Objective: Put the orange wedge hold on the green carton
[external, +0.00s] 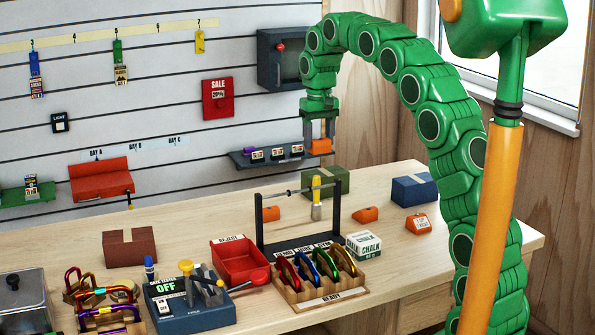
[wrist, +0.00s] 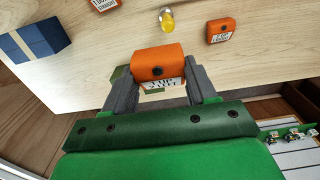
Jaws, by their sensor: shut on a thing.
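My gripper (external: 320,128) is shut on an orange wedge hold (external: 320,147) and holds it up in the air near the back wall. In the wrist view the hold (wrist: 157,60) sits between the two fingers of my gripper (wrist: 160,80), with a dark bolt hole and a white label partly showing. The green carton (external: 327,184) stands on the table below the hold, near the back edge. In the wrist view only a small green part of the carton (wrist: 121,73) shows behind the hold and finger. The hold appears above the carton and apart from it.
A yellow-handled brush (external: 316,194) stands just in front of the carton, by a black rack frame (external: 341,222). A blue carton (external: 413,190) and other orange holds (external: 366,215) (external: 418,224) lie to the right. A wall shelf (external: 262,160) is close left.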

